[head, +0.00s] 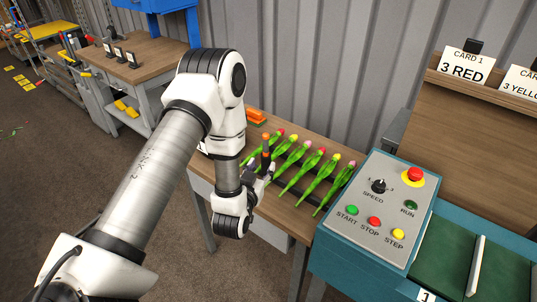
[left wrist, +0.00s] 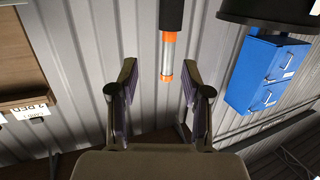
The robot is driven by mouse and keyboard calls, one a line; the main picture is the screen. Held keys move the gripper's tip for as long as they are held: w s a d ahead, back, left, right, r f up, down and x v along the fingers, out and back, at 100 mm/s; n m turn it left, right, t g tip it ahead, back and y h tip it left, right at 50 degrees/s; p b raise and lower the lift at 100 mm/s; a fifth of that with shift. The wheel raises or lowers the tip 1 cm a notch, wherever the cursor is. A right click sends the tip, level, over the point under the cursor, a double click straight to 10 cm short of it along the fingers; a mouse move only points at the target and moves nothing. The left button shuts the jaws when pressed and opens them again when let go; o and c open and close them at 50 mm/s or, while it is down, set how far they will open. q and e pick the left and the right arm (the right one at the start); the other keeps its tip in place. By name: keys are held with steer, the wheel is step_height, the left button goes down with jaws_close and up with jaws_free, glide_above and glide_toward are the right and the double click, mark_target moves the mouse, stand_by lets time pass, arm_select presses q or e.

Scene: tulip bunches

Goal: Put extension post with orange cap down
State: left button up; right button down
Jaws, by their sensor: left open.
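The extension post (head: 266,142) with its orange cap stands at the left end of the tulip table in the head view, dark below and orange on top. My left gripper (head: 263,175) is beside its lower part, its fingers pointing at it. In the left wrist view, the post (left wrist: 171,14) shows as a dark rod with orange bands and a clear section, between my two spread fingers (left wrist: 160,88) and touching neither. The left gripper is open. The post's foot is hidden behind the gripper in the head view. My right gripper is not seen.
Several tulips (head: 297,168) lie in a row on the wooden table just right of the post. An orange block (head: 256,116) is at the table's back. A teal control box (head: 375,215) with buttons stands to the right. A metal wall (head: 320,70) is behind.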

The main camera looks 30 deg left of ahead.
mark_target(265, 139)
arm_select(q)
steer(key=shift+t+y, duration=0.5)
steer(key=shift+t, duration=0.2)
steer(key=w+a+r+p, duration=0.1)
steer(key=w, duration=0.1)
steer(key=w+a+r+p, duration=0.1)
steer(key=w, duration=0.2)
steer(key=w+a+r+p, duration=0.1)
steer(key=w+r, duration=0.1)
steer(key=w, duration=0.1)
steer(key=shift+a, duration=0.3)
steer(key=shift+w+f, duration=0.1)
steer(key=shift+w, duration=0.05)
jaws_close()
